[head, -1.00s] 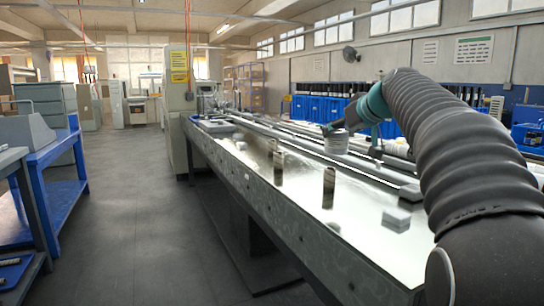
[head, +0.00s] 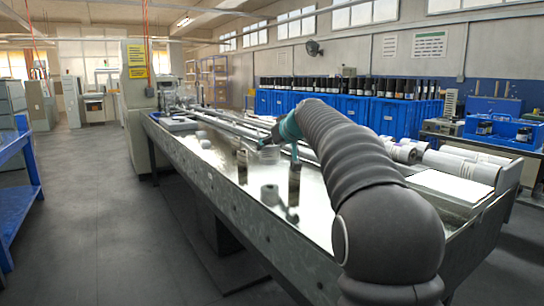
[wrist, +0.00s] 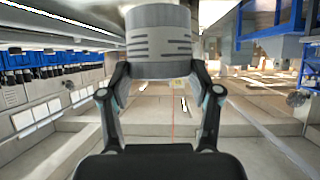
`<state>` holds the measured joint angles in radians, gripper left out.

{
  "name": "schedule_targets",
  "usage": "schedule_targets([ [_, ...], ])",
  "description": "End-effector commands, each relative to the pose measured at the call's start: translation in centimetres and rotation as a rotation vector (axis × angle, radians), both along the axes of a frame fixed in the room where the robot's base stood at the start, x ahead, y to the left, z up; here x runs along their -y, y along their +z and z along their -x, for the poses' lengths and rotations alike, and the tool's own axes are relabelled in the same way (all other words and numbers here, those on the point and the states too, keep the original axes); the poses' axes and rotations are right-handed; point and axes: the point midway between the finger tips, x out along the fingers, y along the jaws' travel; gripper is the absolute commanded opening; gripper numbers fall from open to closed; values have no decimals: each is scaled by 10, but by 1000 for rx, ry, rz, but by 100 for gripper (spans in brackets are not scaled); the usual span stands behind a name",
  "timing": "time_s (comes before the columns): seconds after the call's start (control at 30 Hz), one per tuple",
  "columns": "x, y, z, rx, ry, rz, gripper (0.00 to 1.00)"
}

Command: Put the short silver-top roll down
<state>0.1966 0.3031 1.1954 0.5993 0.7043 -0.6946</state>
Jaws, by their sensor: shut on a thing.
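The short roll (wrist: 160,42) shows close up in the wrist view, pale grey with dark printed lines and a lighter band. My gripper is shut on it, with one finger on each side. In the head view my gripper (head: 272,141) is over the shiny metal table (head: 215,178), left of my arm. The held roll (head: 269,155) shows there as a pale, indistinct shape below the gripper. I cannot tell whether its base touches the table. Its silver top cannot be made out clearly.
Two dark upright cylinders (head: 294,183) and (head: 242,166) stand on either side of the gripper. A small grey shape (head: 269,195), perhaps a roll or reflection, shows nearer. Rails (head: 231,129) run behind. White rolls (head: 450,163) lie at right. Blue bins (head: 350,107) line the back.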

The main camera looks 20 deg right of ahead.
Motion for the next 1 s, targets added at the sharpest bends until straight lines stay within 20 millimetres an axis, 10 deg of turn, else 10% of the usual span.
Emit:
schedule_targets([
  [0.7,0,-42,0,0,0,0,21],
  [0.73,0,-41,0,-1,0,0,70],
  [0.8,0,-41,0,-1,0,-1,88],
  [1.0,0,-41,0,-1,0,-1,88],
])
